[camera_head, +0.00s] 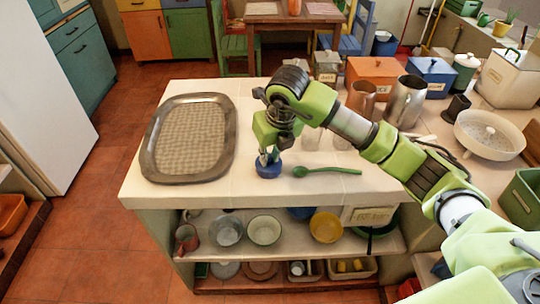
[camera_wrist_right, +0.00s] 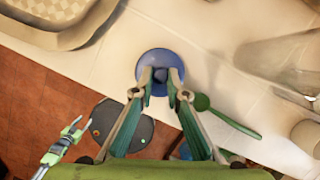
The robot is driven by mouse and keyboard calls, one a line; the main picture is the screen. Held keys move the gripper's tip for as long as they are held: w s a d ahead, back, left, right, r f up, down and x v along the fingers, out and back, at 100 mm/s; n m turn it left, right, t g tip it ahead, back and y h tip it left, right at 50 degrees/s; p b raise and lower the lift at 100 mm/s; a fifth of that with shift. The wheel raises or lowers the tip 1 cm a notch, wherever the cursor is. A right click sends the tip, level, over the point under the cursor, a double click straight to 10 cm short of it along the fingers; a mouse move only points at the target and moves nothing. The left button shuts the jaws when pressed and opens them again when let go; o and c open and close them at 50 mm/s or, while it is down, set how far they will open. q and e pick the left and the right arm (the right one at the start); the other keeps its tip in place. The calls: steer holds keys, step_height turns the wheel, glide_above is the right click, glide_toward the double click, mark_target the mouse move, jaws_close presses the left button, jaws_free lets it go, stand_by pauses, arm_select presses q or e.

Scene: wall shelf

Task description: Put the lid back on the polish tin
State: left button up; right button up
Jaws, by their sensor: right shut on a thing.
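A round blue thing (camera_head: 268,171), which looks like the polish tin with its lid, is at the front of the pale counter. My right gripper (camera_head: 269,156) points down right over it. In the right wrist view the blue round top (camera_wrist_right: 160,58) lies under the fingertips, and my right gripper (camera_wrist_right: 160,84) is shut on a small dark blue knob-like part (camera_wrist_right: 160,75) at its middle. I cannot tell whether the lid and the tin are touching or apart; the fingers hide part of it.
A green spoon (camera_head: 326,171) lies just right of the blue thing. A large grey-rimmed tray (camera_head: 150,165) lies to the left. A copper jug (camera_head: 361,100), a metal pitcher (camera_head: 404,102) and canisters stand behind. Clear glasses (camera_head: 311,138) stand near my right arm. Bowls sit on the shelf below.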

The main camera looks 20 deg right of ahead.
steer(key=shift+f+b, duration=0.15)
steer(key=shift+b, duration=0.4)
stand_by(1.1)
stand_by(0.3)
steer(key=o, duration=1.4)
steer(key=shift+r+p, duration=1.85)
steer(key=shift+r, duration=1.7)
jaws_close()
steer(key=shift+f, duration=0.2)
